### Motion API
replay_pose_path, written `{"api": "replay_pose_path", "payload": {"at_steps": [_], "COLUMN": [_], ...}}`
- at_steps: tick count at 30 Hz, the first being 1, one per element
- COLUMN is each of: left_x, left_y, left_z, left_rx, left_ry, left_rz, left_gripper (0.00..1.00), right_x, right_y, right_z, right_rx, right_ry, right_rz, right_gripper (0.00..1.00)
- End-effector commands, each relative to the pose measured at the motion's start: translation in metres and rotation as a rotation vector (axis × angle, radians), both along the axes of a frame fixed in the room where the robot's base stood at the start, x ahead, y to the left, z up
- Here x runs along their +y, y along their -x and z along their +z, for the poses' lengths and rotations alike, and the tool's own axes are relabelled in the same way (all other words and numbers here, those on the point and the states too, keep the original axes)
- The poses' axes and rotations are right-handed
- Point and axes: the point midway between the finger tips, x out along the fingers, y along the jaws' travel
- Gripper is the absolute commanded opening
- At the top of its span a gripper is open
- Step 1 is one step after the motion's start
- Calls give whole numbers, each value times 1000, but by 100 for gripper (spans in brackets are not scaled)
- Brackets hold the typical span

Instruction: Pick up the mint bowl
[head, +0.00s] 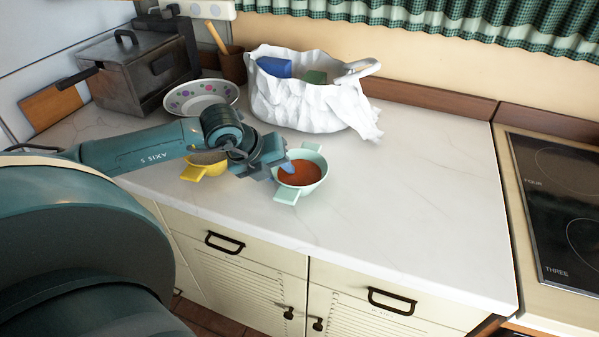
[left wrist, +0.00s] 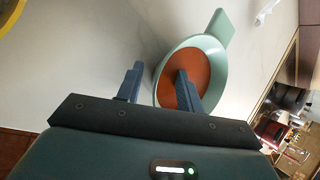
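The mint bowl (head: 322,175) stands upright on the white counter, with flat handles on its near and far sides and a reddish-brown filling. It also shows in the left wrist view (left wrist: 226,62). My left gripper (head: 285,168) is at the bowl's left rim. In the left wrist view the gripper (left wrist: 158,82) has its fingers apart: one finger lies over the filling, the other outside the bowl, with the left wall between them. I cannot tell whether either finger touches the bowl. My right gripper is not in view.
A yellow bowl (head: 193,173) is partly hidden behind my left wrist. A flowered bowl (head: 231,88), a metal box (head: 135,80) and a white bag-like container (head: 300,106) stand behind. The counter (head: 420,190) is clear to the right, up to the stove (head: 565,200).

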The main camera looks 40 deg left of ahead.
Motion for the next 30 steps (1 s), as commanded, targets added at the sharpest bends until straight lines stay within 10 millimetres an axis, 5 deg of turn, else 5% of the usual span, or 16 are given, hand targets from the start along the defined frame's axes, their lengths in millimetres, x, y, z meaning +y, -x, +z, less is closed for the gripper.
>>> {"api": "replay_pose_path", "payload": {"at_steps": [8,21,30], "left_x": [0,0,0], "left_y": [-1,-1,-1], "left_z": [-2,-1,-1], "left_rx": [1,1,0], "left_ry": [-1,-1,0], "left_rz": [0,0,0], "left_gripper": [35,0,0], "right_x": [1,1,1], "right_y": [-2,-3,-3], "right_z": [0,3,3], "right_rx": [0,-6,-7], "right_ry": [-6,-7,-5], "right_rz": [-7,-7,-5], "right_gripper": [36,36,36]}}
